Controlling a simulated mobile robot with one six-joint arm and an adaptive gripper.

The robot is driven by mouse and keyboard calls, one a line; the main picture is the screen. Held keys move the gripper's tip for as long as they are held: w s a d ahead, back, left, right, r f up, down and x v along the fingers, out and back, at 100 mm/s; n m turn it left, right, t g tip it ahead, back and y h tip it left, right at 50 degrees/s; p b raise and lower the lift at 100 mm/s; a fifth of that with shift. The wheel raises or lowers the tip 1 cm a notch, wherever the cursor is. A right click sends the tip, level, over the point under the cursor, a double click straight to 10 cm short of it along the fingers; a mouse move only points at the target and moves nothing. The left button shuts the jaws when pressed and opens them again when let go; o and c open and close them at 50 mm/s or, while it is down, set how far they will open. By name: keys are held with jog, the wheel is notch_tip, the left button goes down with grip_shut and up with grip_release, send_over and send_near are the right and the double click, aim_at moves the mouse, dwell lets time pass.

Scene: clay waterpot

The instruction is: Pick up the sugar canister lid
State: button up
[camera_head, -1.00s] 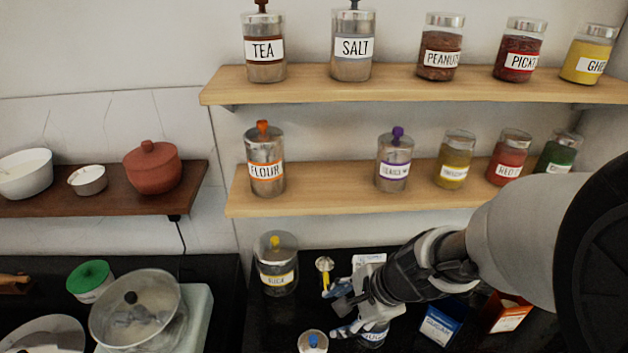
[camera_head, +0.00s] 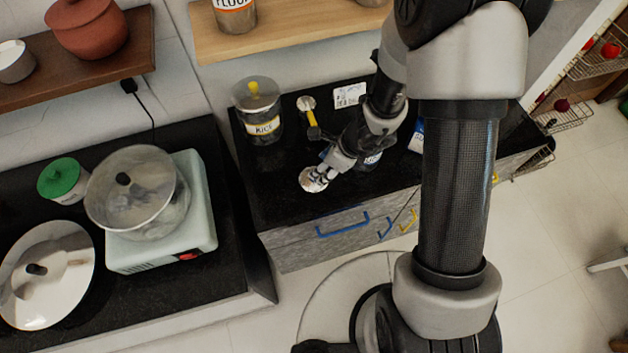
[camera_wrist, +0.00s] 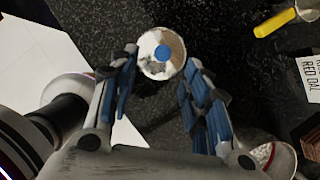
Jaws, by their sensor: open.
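The sugar canister lid (camera_wrist: 149,67) is a round silvery disc with a blue knob in the wrist view. It lies on the black countertop and also shows in the head view (camera_head: 308,184), partly covered by my fingers. My gripper (camera_wrist: 161,60) is open, with its blue-padded fingers on either side of the lid and the tips near its rim. I cannot tell whether they touch it. In the head view my gripper (camera_head: 322,174) is low over the lid. A glass canister (camera_head: 371,161) stands behind my wrist, mostly hidden, its label unreadable.
The rice canister (camera_head: 258,112) stands at the counter's back left. Drawers with blue and yellow handles are below the counter's front edge.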

jog(key=b+x, duration=0.2)
jog(key=x, duration=0.5)
jog(key=shift+w+b, duration=0.2)
jog(key=shift+b, duration=0.15)
jog(key=shift+r, duration=0.1)
jog(key=shift+c, duration=0.3)
jog(key=c, duration=1)
